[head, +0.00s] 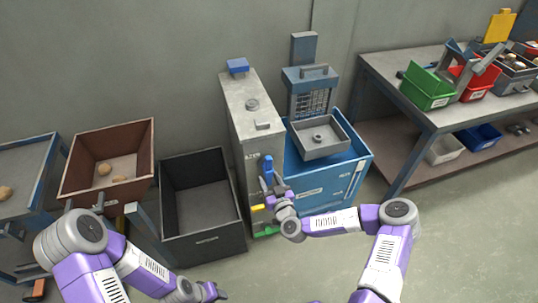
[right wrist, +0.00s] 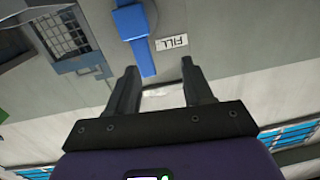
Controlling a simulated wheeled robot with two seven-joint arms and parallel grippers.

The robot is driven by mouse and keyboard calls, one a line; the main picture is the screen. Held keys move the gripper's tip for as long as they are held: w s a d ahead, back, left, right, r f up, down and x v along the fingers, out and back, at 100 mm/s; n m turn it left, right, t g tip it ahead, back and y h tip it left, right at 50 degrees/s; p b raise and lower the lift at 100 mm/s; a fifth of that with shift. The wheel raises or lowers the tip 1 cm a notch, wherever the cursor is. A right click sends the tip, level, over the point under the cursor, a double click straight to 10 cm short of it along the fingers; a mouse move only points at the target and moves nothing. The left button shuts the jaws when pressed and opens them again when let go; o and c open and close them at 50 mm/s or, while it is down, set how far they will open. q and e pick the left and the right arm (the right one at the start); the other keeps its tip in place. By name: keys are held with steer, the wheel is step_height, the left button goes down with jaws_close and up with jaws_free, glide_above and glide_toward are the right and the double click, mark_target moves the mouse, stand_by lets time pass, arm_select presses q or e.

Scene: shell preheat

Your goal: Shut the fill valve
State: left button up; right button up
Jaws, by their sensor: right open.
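The blue fill valve lever (head: 268,165) is on the front of the tall grey cabinet (head: 249,104). It points upward in the head view. In the right wrist view the lever (right wrist: 134,24) hangs from the top, beside a white FILL label (right wrist: 172,42). My right gripper (head: 270,189) is at the cabinet front, close below the lever. In the right wrist view my right gripper (right wrist: 158,67) is open. The lever's free end shows between the fingertips, nearer the left one; I cannot tell whether they touch. My left gripper (head: 212,291) is low at the bottom edge, its fingers unclear.
A yellow handle (head: 257,208) and a green part (head: 265,232) are lower on the cabinet. An empty dark bin (head: 199,247) stands left of it. A blue unit with a grey tray (head: 341,142) stands right. A bench (head: 388,72) with bins is further right.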

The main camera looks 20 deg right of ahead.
mark_target(269, 163)
steer(key=shift+w+d+r+t+h, duration=0.15)
steer(key=shift+w+d+r+h, duration=0.25)
steer(key=shift+d, duration=0.15)
steer(key=shift+w+d+r+t+h, duration=0.15)
steer(key=shift+w+d+r+h, duration=0.2)
steer(key=shift+d, duration=0.2)
steer(key=w, duration=0.2)
steer(key=w+b, duration=0.1)
steer(key=w, duration=0.2)
steer(key=shift+w+a+f+b, duration=0.1)
steer(key=shift+a+b, duration=0.1)
steer(key=shift+b, duration=0.1)
steer(key=shift+w, duration=0.8)
steer(key=shift+c, duration=0.3)
jaws_close()
